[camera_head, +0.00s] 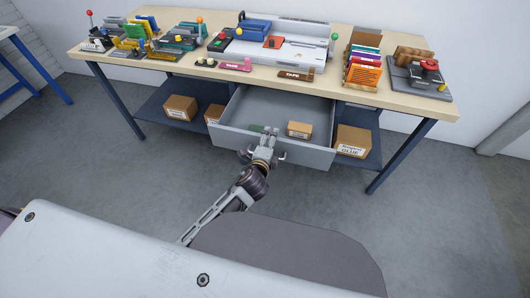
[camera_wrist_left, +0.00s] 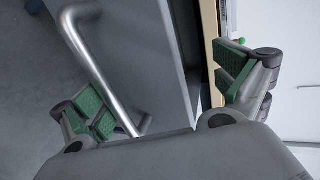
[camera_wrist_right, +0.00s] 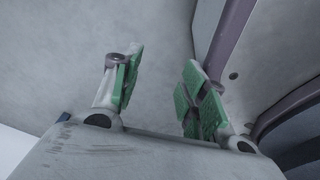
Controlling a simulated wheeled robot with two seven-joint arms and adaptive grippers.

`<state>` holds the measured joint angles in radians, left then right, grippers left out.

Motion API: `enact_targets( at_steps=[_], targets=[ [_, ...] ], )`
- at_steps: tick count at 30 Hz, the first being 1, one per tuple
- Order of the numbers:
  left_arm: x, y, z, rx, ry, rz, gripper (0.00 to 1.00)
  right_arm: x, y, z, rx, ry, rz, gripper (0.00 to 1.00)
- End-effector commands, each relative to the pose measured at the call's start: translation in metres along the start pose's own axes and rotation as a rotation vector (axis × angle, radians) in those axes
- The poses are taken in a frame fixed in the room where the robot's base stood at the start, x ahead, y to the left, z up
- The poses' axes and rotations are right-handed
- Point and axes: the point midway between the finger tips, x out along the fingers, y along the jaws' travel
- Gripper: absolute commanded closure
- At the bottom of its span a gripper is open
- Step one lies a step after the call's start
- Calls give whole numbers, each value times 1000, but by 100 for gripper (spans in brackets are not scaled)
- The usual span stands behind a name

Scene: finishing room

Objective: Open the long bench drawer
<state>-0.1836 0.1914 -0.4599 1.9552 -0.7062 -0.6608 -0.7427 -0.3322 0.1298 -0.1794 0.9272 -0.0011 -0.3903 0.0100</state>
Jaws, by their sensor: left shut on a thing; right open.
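The long bench drawer (camera_head: 229,138) is grey and stands pulled out from under the bench top, its inside showing. A small cardboard box (camera_head: 299,129) lies in it. My left gripper (camera_head: 264,138) is at the middle of the drawer front, its fingers apart on either side of the front wall. In the left wrist view, the metal bar handle (camera_wrist_left: 92,68) runs close beside one green-padded finger, and the other finger is past the wall's top edge. The exact contact is partly hidden. My right gripper (camera_wrist_right: 160,88) is open and empty in the right wrist view.
The wooden bench top (camera_head: 150,66) carries several tools, a grey machine (camera_head: 300,50) and a rack of coloured folders (camera_head: 363,68). Cardboard boxes stand on the lower shelf (camera_head: 150,106), including a labelled box (camera_head: 353,140) right of the drawer. The floor before the bench is clear.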

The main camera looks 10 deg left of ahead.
Motion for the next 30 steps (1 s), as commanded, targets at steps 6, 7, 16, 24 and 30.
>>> enact_targets(
  at_steps=[6,7,16,24,30],
  targets=[
    [-11,-30,0,3,3,-54,22,-2,4,6,-3,-8,4,57],
    [-13,-30,0,3,3,-54,22,-2,4,6,-3,-9,4,57],
    [-25,-28,0,2,4,-54,26,-3,8,10,-5,-8,8,57],
    [-37,-20,-1,0,5,-44,67,-3,11,14,-6,-13,11,57],
    [-45,-16,-1,-1,5,-39,67,-3,12,24,-8,-19,12,57]
  ],
)
